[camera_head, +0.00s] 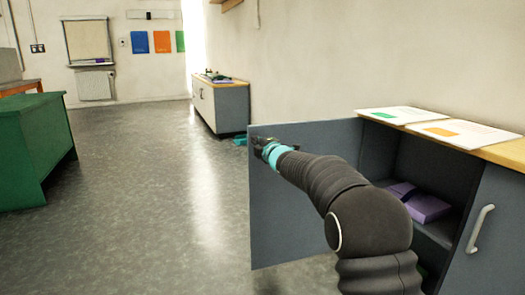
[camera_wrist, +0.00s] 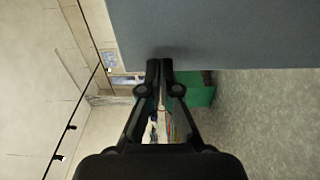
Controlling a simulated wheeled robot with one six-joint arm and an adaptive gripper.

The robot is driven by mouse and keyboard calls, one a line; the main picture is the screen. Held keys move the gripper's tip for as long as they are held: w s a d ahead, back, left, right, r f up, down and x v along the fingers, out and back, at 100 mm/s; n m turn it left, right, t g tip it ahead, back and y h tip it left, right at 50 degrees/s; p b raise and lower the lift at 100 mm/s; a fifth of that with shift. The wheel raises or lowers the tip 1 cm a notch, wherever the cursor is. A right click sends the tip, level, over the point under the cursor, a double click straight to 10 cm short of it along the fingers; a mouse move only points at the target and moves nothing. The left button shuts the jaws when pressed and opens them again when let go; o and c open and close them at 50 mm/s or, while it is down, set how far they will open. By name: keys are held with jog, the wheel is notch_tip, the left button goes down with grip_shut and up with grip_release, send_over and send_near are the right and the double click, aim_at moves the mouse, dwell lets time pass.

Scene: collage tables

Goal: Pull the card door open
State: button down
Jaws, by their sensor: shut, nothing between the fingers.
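The grey card door (camera_head: 300,220) stands swung wide open from the cabinet at the right of the head view. The door also fills the top right of the wrist view (camera_wrist: 230,35). My gripper (camera_head: 258,143) is at the door's upper free edge, at the left end of the panel. In the wrist view its fingers (camera_wrist: 159,66) are closed together, with nothing between them, and the tips lie at or very near the door's edge. I cannot tell whether they touch it. The door's handle is not visible.
The open cabinet (camera_head: 376,152) holds purple items (camera_head: 425,207) on a shelf. A second cabinet door with a pale handle (camera_head: 480,228) is shut. Papers (camera_head: 402,114) lie on the wooden top. A green table (camera_head: 30,150) stands left. The floor (camera_head: 150,200) between is clear.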

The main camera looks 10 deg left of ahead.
jog(key=s+a+b+v, duration=0.1)
jog(key=b+v, duration=0.1)
jog(key=v, duration=1.1)
jog(key=d+f+m+g+h, duration=0.2)
jog(key=d+f+m+h, duration=0.4)
jog(key=f, duration=0.4)
jog(key=s+d+f+m+g+h+p, duration=0.25)
jog(key=s+d+f+m, duration=0.25)
jog(key=s+d+m, duration=0.3)
jog(key=s+d+r+m+g+h+p, duration=0.1)
jog(key=s+d+m+g+p, duration=0.25)
jog(key=s, duration=0.95)
jog(key=s+d+r+m+g+h, duration=0.1)
jog(key=s+d+r+m+g, duration=0.3)
jog(key=s, duration=1)
jog(key=s+d+r+m+t+p, duration=0.2)
jog(key=s+d+r+p, duration=0.3)
jog(key=s, duration=0.5)
jog(key=shift+m+t, duration=0.3)
jog(key=shift+m, duration=0.35)
